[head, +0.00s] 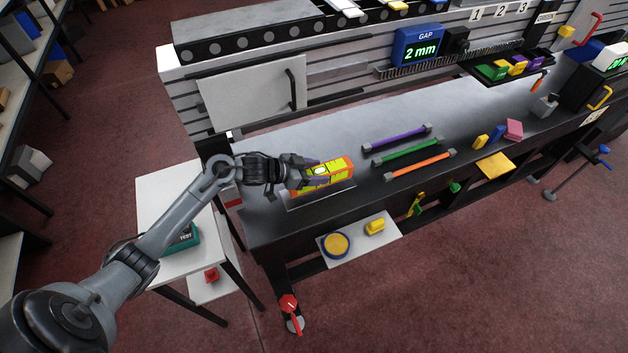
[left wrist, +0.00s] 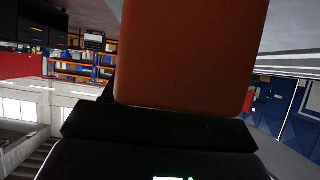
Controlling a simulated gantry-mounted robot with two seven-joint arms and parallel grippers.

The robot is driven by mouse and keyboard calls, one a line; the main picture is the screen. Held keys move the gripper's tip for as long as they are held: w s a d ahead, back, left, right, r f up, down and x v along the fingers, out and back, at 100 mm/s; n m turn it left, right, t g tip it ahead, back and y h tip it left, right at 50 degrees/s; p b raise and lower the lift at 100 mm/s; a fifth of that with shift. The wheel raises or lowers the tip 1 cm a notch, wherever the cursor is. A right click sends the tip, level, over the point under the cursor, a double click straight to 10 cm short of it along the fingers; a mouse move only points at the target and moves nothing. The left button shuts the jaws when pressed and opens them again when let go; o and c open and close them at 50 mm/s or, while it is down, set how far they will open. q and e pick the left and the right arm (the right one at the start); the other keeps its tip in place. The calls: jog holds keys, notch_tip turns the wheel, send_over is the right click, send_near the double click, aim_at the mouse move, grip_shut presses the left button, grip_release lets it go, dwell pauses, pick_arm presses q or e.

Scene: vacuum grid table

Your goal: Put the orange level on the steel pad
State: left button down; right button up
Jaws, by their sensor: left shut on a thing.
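The orange level (head: 338,176), with yellow-green faces and a bright round vial, is at the left part of the grey bench top. My left gripper (head: 309,172) is shut on its left end. A flat grey pad (head: 310,197), likely the steel pad, shows at the bench's front left, just below the level. I cannot tell whether the level touches the pad or is held just above it. In the left wrist view, the level's orange end (left wrist: 190,50) fills the upper middle, in front of the dark gripper body. My right gripper is not in view.
Purple (head: 397,138), green (head: 406,152) and orange (head: 420,165) bars with grey ends lie to the right of the level. A slatted back wall with a "2 mm" gap display (head: 419,46) stands behind. A white shelf (head: 355,240) juts out below the front edge.

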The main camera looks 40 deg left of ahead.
pick_arm(q)
jog(key=shift+w+a, duration=0.15)
jog(key=shift+a, duration=0.2)
jog(key=shift+f+b, duration=0.6)
jog(key=shift+f, duration=1.5)
jog(key=shift+c, duration=1.6)
grip_release()
jog(key=shift+f, duration=0.1)
